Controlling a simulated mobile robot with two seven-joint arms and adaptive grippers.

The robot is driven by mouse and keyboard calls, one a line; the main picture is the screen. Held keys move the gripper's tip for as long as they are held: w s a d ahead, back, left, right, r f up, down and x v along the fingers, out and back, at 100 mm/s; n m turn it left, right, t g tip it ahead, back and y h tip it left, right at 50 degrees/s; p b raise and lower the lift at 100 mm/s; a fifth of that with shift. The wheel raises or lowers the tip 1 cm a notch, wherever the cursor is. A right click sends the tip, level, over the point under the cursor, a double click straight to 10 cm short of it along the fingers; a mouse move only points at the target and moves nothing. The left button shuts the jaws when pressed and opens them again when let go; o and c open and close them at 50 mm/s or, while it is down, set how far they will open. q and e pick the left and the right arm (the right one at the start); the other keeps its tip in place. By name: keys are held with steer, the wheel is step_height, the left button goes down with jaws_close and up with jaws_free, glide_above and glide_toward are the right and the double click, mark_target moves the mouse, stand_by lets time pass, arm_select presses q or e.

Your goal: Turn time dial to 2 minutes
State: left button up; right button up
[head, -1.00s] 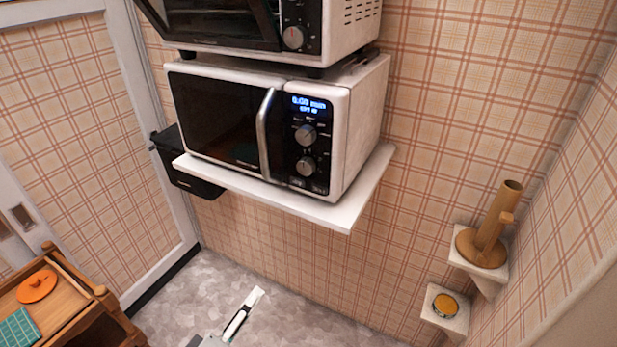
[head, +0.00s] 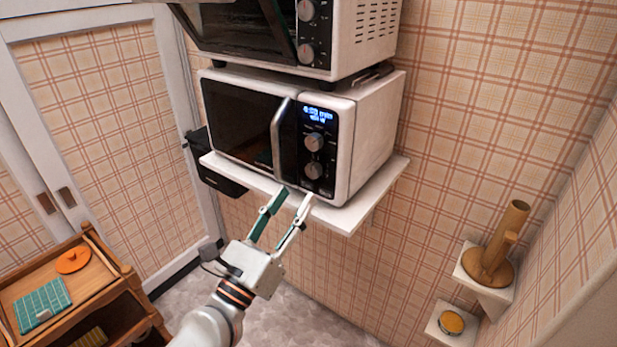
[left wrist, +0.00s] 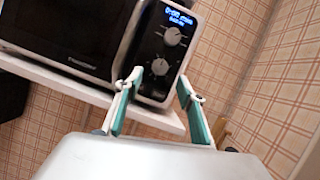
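The white microwave (head: 372,140) stands on a wall shelf, its dark door and long handle (head: 277,142) shut. Its control panel has a lit blue display (head: 318,116) that I cannot read clearly, an upper dial (head: 314,141) and a lower dial (head: 313,170). In the left wrist view the upper dial (left wrist: 173,36) and lower dial (left wrist: 160,67) show beyond the fingers. My left gripper (head: 296,193) is open and empty, just in front of and below the panel, apart from both dials. The left gripper also shows in the left wrist view (left wrist: 161,85). My right gripper is not in view.
A second oven (head: 345,45) sits on top of the microwave. The white shelf (head: 345,217) juts out below it, close to my fingers. A wooden cart (head: 100,285) stands at lower left. Small wall shelves at right hold a wooden holder (head: 490,258) and a round tin (head: 451,322).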

mark_target(311, 173)
arm_select(q)
steer(key=p+x, duration=0.1)
steer(key=x, duration=0.5)
steer(key=shift+w+d, duration=0.15)
steer(key=c, duration=1.1)
